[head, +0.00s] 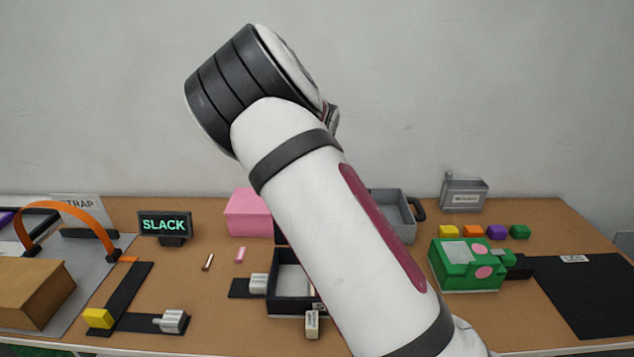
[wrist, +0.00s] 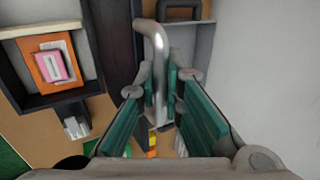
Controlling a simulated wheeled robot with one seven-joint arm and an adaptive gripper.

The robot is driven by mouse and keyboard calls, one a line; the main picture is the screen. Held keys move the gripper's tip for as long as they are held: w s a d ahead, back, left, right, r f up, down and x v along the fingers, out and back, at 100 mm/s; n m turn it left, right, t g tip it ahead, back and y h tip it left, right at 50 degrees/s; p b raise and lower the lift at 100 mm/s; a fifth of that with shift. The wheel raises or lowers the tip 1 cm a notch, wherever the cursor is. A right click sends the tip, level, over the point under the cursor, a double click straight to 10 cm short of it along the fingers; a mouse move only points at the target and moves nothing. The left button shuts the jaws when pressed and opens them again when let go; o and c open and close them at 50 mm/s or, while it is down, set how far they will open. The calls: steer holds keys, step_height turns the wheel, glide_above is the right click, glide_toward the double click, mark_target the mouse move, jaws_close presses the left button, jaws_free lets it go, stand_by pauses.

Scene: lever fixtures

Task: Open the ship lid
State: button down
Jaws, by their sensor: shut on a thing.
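In the wrist view, my gripper (wrist: 158,88) is shut on a bent silver handle (wrist: 152,36), whose bar runs between the fingertips. A dark panel (wrist: 110,40) beside the handle looks like the lid, raised at the edge of a black open box (wrist: 28,108). An orange block and a pink block show inside the box. In the head view, the black box (head: 272,306) stands at the middle front, its top open. A dark strip of the lid (head: 280,232) shows behind it. My arm hides the gripper, the handle and most of the lid there.
A pink box (head: 248,213) stands behind the black box, and a grey bin (head: 397,208) is partly behind my arm. A green box (head: 465,266) and small coloured blocks are to the right. The SLACK sign (head: 165,225) and orange strap (head: 75,207) are left.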

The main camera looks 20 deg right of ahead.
steer(key=shift+w+d, duration=0.1)
steer(key=shift+w, duration=0.35)
steer(key=c, duration=1.7)
jaws_free()
steer(key=shift+f, duration=0.1)
steer(key=v, duration=1.2)
steer(key=shift+w+d, duration=0.15)
